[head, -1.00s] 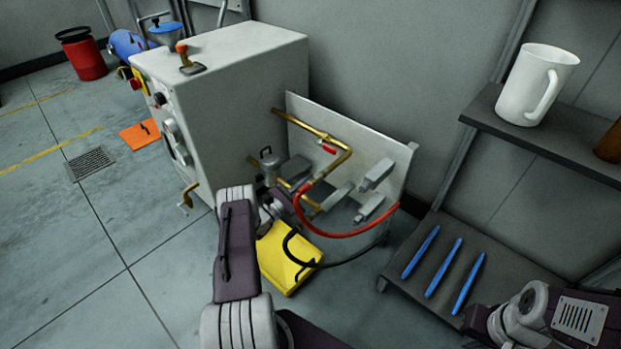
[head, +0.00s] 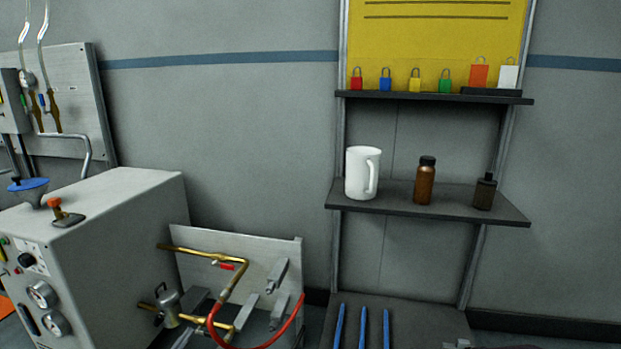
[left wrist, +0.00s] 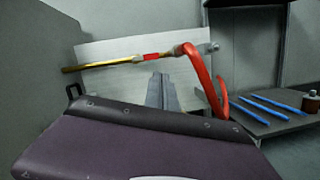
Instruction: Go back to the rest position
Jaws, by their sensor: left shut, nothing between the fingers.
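My left gripper (left wrist: 160,84) shows in the left wrist view as grey fingers, close together with nothing between them, beyond my dark purple arm housing. Behind it are a pale upright panel and a brass pipe (left wrist: 105,63) with a red hose (left wrist: 198,70) curving down on the right. The head view shows at most a small part of my left arm at the bottom edge, where the fingers cannot be made out. My right gripper is not in view.
A grey cabinet (head: 120,220) with gauges stands left of the piped panel (head: 215,245). Wall shelves (head: 440,205) at right hold a white mug (head: 360,173), a brown bottle (head: 425,182) and a dark bottle (head: 485,192). Blue bars (head: 363,328) lie on the lowest shelf.

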